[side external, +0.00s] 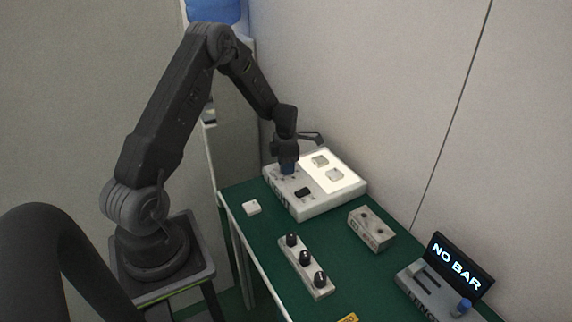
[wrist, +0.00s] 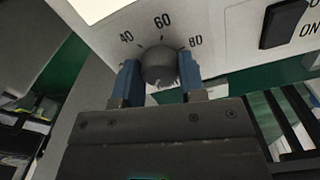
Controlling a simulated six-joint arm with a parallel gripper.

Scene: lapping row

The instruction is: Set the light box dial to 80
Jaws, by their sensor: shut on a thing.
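The light box (side external: 325,207) is a white case with a lit panel at the back of the green table, with two small pale pieces on the panel. My gripper (side external: 288,168) points down over its left part. In the wrist view my gripper's blue fingers (wrist: 160,80) are on either side of the round grey dial (wrist: 158,62) and shut on it. The printed marks 40, 60 and 80 (wrist: 196,42) show around the dial. I cannot make out which mark the dial points to. A black switch (wrist: 285,22) marked ON is at the right.
A small white block (side external: 252,207) lies left of the light box. The wall is close behind the table.

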